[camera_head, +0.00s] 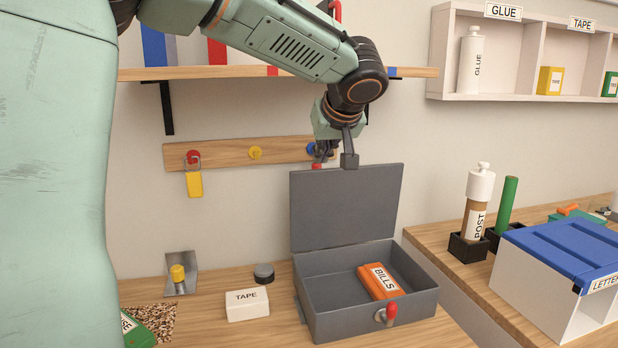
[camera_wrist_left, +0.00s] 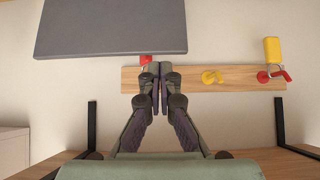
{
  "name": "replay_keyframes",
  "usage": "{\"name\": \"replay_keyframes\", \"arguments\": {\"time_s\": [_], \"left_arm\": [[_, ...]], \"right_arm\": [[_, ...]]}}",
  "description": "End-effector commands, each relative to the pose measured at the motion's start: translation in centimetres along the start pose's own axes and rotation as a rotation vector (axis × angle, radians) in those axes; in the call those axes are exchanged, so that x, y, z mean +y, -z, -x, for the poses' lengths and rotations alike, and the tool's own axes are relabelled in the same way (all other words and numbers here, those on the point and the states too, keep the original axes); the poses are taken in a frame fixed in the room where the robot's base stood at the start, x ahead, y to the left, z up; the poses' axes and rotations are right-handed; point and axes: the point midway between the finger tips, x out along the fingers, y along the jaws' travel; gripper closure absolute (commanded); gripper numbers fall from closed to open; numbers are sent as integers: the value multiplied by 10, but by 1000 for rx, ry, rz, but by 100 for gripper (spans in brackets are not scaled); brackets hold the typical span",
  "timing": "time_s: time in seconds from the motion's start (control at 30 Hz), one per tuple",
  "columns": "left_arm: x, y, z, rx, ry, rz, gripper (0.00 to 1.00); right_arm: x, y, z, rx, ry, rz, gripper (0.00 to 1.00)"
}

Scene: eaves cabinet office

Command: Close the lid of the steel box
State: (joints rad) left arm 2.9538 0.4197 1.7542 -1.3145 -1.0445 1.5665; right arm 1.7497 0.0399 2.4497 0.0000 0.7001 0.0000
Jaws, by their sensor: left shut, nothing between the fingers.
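The grey steel box (camera_head: 365,319) stands on the wooden desk with its lid (camera_head: 347,207) raised upright at the back. An orange block marked BILLS (camera_head: 379,281) lies inside, and a red-handled latch (camera_head: 387,312) is on the box front. My left gripper (camera_head: 349,160) is just above the lid's top edge, near its middle, pointing down. In the left wrist view the shut, empty fingers (camera_wrist_left: 159,68) are beside the lid's edge (camera_wrist_left: 110,28); I cannot tell whether they touch it. My right gripper is out of view.
A white TAPE box (camera_head: 247,304) and a dark round tin (camera_head: 264,273) stand left of the steel box. A blue-lidded letter box (camera_head: 565,250) stands on the right-hand counter.

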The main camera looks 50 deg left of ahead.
Motion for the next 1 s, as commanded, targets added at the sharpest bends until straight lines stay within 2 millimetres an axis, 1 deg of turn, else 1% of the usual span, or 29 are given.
{"name": "replay_keyframes", "arguments": {"time_s": [0.03,0.17,0.3,0.7,1.0], "left_arm": [[0,-1,-5,0,-1,3,100],[0,4,-11,-1,-2,3,100],[-1,18,-22,-6,0,1,100],[-1,52,-64,-5,0,1,100],[-1,68,-86,-4,1,0,100]], "right_arm": [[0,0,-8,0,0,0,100],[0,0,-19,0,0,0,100],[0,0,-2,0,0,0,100],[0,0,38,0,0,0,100],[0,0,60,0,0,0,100]]}}
